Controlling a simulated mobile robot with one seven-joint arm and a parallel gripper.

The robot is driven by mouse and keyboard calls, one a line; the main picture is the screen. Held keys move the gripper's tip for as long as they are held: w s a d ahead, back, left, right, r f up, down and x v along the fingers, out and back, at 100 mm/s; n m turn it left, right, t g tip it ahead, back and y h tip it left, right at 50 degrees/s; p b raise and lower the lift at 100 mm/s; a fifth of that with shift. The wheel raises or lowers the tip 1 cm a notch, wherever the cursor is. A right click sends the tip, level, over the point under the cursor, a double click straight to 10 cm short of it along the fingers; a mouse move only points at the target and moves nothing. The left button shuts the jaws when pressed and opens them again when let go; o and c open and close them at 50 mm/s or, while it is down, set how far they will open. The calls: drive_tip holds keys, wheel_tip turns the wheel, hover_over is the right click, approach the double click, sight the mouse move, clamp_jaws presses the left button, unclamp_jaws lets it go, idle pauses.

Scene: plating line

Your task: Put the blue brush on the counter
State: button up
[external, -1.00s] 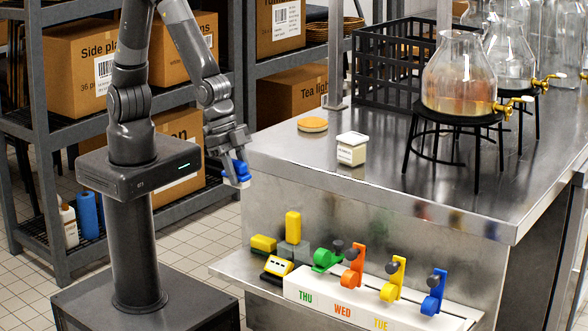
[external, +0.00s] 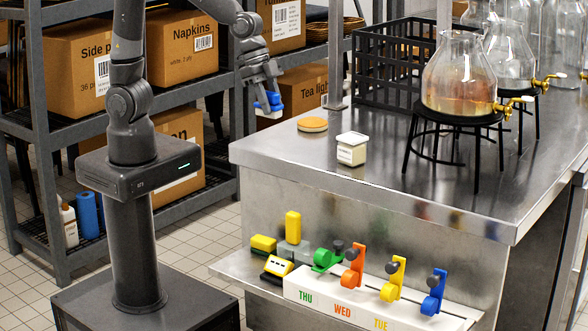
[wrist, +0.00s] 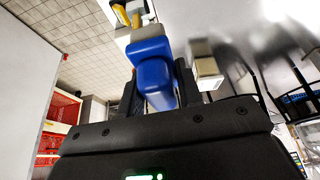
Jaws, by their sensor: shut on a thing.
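The blue brush (external: 269,103) is held in my gripper (external: 264,88), above the left end of the steel counter (external: 290,165) in the external view. My gripper is shut on it. The brush has a blue body and a pale lower part. In the wrist view the blue brush (wrist: 154,72) sits between the dark fingers (wrist: 152,95) of my gripper. The brush is apart from the counter top. The fingers partly hide its middle.
A black crate (external: 385,70) and glass dispensers (external: 458,75) on stands are behind and right. A lower shelf holds a white rack (external: 360,308) with coloured pieces. The counter's front strip is clear.

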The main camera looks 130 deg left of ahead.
drive_tip(key=a+f, duration=0.2)
drive_tip(key=a, duration=0.1)
drive_tip(key=w+a+f, duration=0.1)
drive_tip(key=a+f, duration=0.1)
drive_tip(key=a, duration=0.2)
drive_tip(key=a+f, duration=0.2)
drive_tip(key=a, duration=0.1)
drive_tip(key=shift+w+a+f, duration=0.2)
drive_tip(key=shift+w+a, duration=0.05)
drive_tip(key=shift+w, duration=0.15)
drive_tip(key=shift+f, duration=2.05)
drive_tip(key=o, duration=1)
drive_tip(key=shift+f, duration=0.15)
